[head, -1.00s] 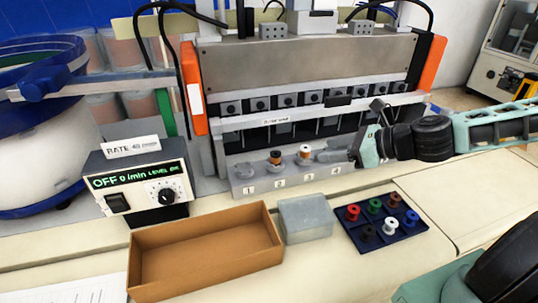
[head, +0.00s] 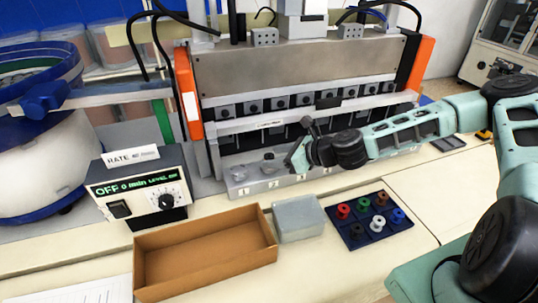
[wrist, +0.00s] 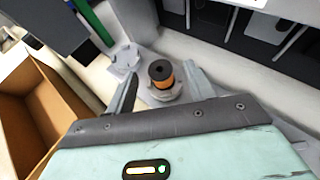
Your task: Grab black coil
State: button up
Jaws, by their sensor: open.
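The black coil (wrist: 160,71), with a black top and an orange winding, stands on a grey round holder in the wrist view. My gripper (wrist: 162,84) is open, with one finger on each side of the coil. A gap shows between each finger and the coil, and nothing is held. In the head view my gripper (head: 298,155) is over the numbered grey fixture (head: 256,188) in front of the machine. The coil cannot be made out there; my gripper and wrist cover part of the fixture.
An empty holder (wrist: 124,58) stands beside the coil. The brown open box (head: 205,250), grey block (head: 297,218) and dark blue tray (head: 398,226) of several coloured spools lie in front. The machine (head: 300,75) rises close behind. The control box (head: 140,190) stands left.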

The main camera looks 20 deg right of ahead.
jog(key=shift+w+a+f, duration=0.35)
jog(key=shift+w+a, duration=0.1)
jog(key=c, duration=1)
jog(key=shift+c, duration=0.2)
jog(key=shift+r, duration=0.1)
